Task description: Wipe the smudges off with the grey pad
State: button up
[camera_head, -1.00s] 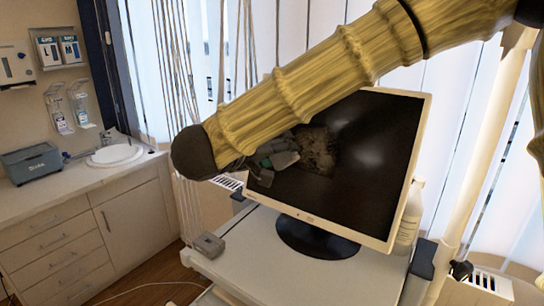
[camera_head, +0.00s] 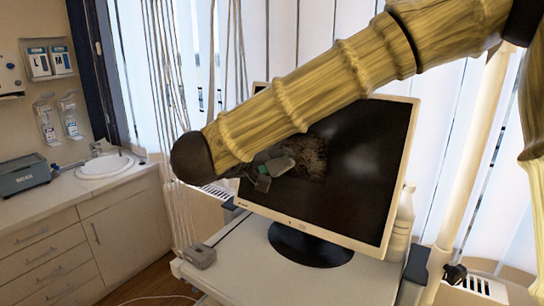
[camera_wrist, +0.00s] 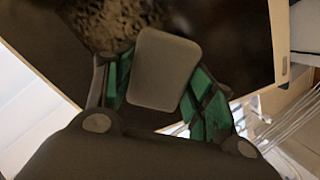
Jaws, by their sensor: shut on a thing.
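The monitor (camera_head: 365,165) stands upright on its round black base on a white cart, with a dark screen. A brownish, mottled smudge (camera_head: 309,157) shows on the screen, right of my gripper. It also shows at the top of the wrist view (camera_wrist: 115,18). My gripper (camera_head: 268,172) is in front of the left part of the screen, partly hidden by my arm. In the wrist view it is shut on the grey pad (camera_wrist: 164,68), between its green-lined fingers. The pad is close to the screen; I cannot tell whether it touches.
The white cart top (camera_head: 240,262) is mostly clear, with a small grey box (camera_head: 200,256) at its left corner. A white bottle (camera_head: 402,222) stands behind the monitor's right side. A counter with a sink (camera_head: 104,165) is at left. Thin cords hang left of the monitor.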

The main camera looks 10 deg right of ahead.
aim_at(325, 166)
jog(key=shift+p+x, duration=0.45)
jog(key=shift+x, duration=0.45)
dwell(0.4)
jog(key=shift+s+d+r+p, duration=0.2)
jog(key=shift+s+d+p, duration=0.85)
jog(key=shift+s+p, duration=0.1)
jog(key=shift+s+d+f, duration=0.1)
jog(key=shift+s+d, duration=0.1)
jog(key=shift+s, duration=0.05)
jog(key=shift+s+d+p, duration=0.7)
jog(key=shift+d+p, duration=0.1)
jog(key=shift+s+d+p, duration=1.5)
jog(key=shift+s+d, duration=0.3)
jog(key=shift+d, duration=0.05)
jog(key=shift+f, duration=0.1)
jog(key=shift+w+a, duration=3.9)
